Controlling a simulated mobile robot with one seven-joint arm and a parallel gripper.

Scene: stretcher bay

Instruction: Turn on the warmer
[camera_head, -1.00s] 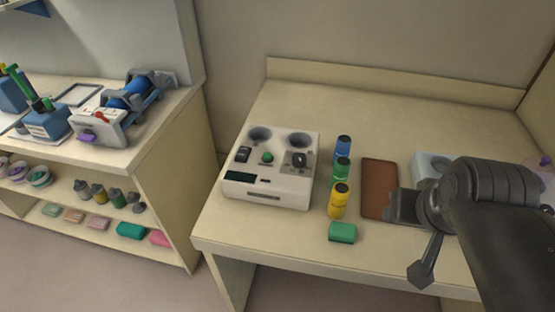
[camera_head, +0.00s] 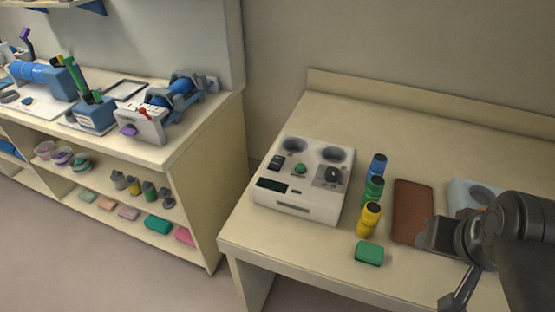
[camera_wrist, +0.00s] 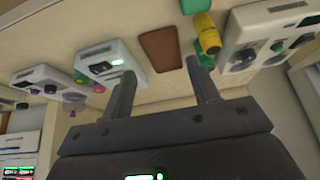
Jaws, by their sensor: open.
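A white box unit (camera_head: 302,180) with two round wells stands on the table, left of my gripper. It has a black rocker switch (camera_head: 277,162), a green button (camera_head: 300,169), a dark knob (camera_head: 332,175) and a dark display (camera_head: 271,184). In the wrist view this unit (camera_wrist: 262,28) is at the upper right. I cannot tell for certain that it is the warmer. My gripper (camera_head: 428,234) is above the table at the right, apart from the unit. In the wrist view its two fingers (camera_wrist: 163,82) are spread with nothing between them.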

